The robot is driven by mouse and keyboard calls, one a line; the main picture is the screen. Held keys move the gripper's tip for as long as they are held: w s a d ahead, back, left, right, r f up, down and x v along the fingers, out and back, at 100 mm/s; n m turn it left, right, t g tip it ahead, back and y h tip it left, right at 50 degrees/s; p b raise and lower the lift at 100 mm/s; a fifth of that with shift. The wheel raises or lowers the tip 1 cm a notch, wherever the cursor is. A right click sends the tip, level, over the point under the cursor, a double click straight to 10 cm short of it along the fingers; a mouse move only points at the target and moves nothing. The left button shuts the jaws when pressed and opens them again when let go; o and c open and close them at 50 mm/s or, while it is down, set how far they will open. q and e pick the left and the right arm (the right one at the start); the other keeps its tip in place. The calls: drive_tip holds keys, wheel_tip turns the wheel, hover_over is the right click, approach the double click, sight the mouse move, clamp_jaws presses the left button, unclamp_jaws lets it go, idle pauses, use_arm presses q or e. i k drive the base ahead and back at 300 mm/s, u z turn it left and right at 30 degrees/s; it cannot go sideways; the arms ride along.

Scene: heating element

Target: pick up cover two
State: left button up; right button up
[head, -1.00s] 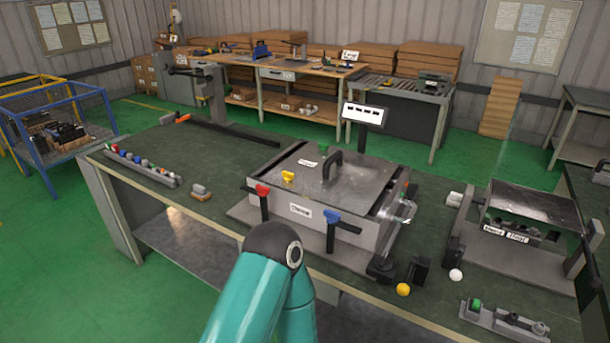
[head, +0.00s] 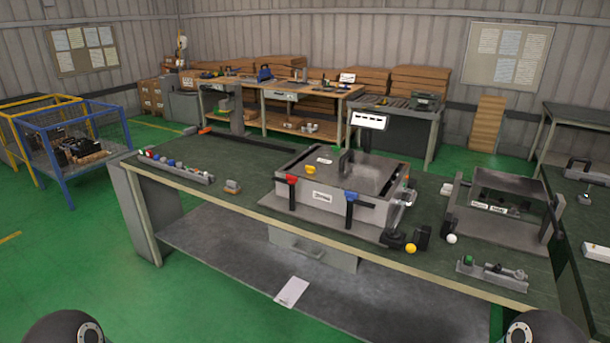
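A grey metal box (head: 372,211) stands on the long bench, with a flat grey cover (head: 378,172) on top. The cover has a black arched handle (head: 346,161). Red and blue clamps sit on the box's front edge, and a yellow knob lies on the cover's left part. Another grey piece with a handle (head: 578,166) lies on the right-hand bench at the picture's edge. I cannot tell which piece is cover two, as the labels are too small to read. Only dark rounded parts of my arms show at the bottom corners; neither gripper is in view.
A grey stand with a tilted dark panel (head: 508,187) is right of the box. A rail of small coloured parts (head: 177,166) is at the left. The bench between rail and box is mostly clear.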

sight(367, 174)
drive_tip(key=u, duration=1.2)
drive_tip(key=i, duration=0.65)
drive_tip(key=z, duration=0.55)
drive_tip(key=i, duration=0.5)
drive_tip(key=z, duration=0.65)
